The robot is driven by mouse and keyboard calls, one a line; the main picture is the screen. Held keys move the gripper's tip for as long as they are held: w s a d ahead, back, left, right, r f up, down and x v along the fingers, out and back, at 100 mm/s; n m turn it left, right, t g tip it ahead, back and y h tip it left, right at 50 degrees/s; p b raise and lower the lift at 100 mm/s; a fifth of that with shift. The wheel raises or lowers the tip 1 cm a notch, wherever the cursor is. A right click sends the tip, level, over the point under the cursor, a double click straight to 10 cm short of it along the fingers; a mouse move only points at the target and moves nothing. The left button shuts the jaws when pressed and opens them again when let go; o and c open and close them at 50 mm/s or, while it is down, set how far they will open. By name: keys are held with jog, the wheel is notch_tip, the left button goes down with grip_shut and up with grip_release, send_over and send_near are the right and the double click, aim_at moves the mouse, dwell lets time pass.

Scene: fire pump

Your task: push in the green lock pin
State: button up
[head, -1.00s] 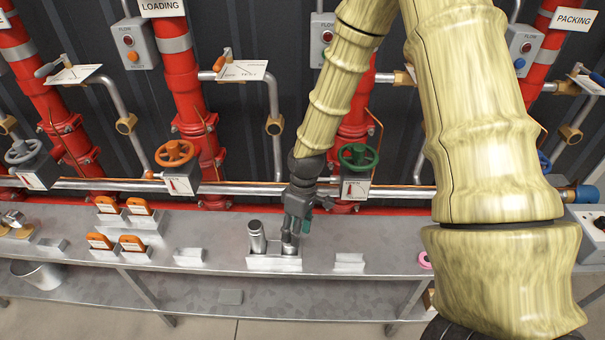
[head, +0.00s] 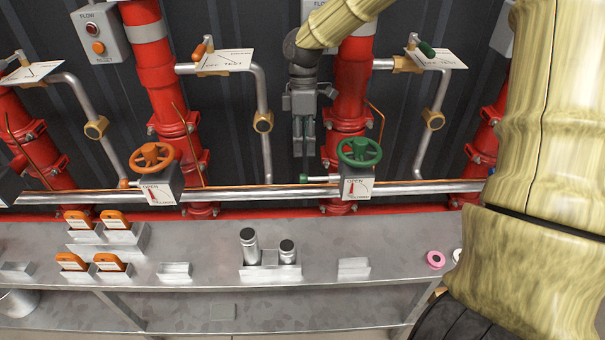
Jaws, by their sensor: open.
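The green lock pin (head: 304,178) sticks out to the left from the valve box (head: 357,188) below the green handwheel (head: 359,152). Its rod shows between the green knob and the box. My gripper (head: 304,153) points down, open and empty, with its fingertips a little above the pin's knob in the picture. Whether they touch it or how far in front they are, I cannot tell.
An orange handwheel (head: 151,156) with its own box stands to the left. A horizontal pipe (head: 250,196) runs behind the pin. The bench (head: 210,235) below holds two metal cylinders (head: 249,240) and orange tags (head: 110,218). Red pipes (head: 348,100) rise behind.

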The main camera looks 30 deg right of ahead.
aim_at(308, 179)
jog(key=f, duration=0.3)
jog(key=s+f, duration=0.1)
jog(key=f, duration=0.2)
jog(key=a+f, duration=0.1)
jog(key=f, duration=0.2)
jog(key=shift+s+f, duration=0.25)
jog(key=shift+s, duration=0.05)
grip_shut()
